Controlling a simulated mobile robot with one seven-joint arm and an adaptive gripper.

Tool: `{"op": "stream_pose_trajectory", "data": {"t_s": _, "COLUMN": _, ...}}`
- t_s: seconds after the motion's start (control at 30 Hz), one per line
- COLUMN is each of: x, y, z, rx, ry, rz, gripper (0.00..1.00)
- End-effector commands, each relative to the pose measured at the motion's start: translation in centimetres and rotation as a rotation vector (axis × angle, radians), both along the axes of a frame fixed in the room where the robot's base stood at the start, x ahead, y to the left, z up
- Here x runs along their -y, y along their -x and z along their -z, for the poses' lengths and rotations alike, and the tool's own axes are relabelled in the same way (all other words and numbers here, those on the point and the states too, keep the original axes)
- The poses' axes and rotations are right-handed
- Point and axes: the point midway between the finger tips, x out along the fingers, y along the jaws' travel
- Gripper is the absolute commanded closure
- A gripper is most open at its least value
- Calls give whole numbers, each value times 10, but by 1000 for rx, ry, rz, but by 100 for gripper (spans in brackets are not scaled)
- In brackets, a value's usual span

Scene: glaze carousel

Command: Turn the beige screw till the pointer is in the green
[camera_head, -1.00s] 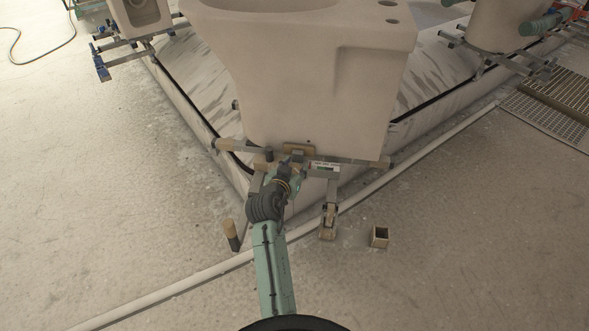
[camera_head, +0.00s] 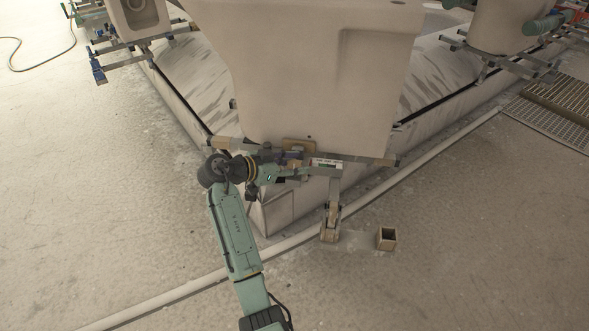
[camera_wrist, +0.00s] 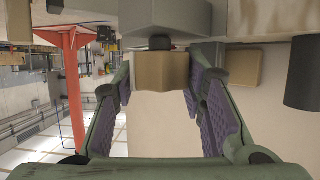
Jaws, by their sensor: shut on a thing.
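The beige screw (camera_wrist: 163,74) shows as a beige block on a dark shaft below a grey housing in the wrist view. My gripper (camera_wrist: 157,82) is shut on it, with a purple pad on either side. In the head view my gripper (camera_head: 290,172) is at the bracket below the large beige ceramic piece, reaching in from the left. The screw is hidden there by my gripper and arm. The gauge (camera_head: 326,162), a small pale plate with red and green marks, sits just right of my gripper. Its pointer is too small to read.
The large ceramic piece (camera_head: 310,80) hangs right above the work spot. A grey post with a foot (camera_head: 331,220) stands right of my gripper. A small open box (camera_head: 386,238) is on the floor. A pale pipe (camera_head: 180,290) crosses the floor.

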Motion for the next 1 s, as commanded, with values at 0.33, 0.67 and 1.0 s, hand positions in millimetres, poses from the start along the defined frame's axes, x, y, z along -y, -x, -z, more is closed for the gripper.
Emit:
{"op": "stream_pose_trajectory", "data": {"t_s": 0.33, "x": 0, "y": 0, "z": 1, "rx": -3, "ry": 1, "rz": 63, "gripper": 90}}
{"op": "stream_pose_trajectory", "data": {"t_s": 0.67, "x": 1, "y": 0, "z": 1, "rx": -4, "ry": 1, "rz": 63, "gripper": 90}}
{"op": "stream_pose_trajectory", "data": {"t_s": 1.0, "x": 0, "y": 0, "z": 0, "rx": -2, "ry": 0, "rz": 63, "gripper": 41}}
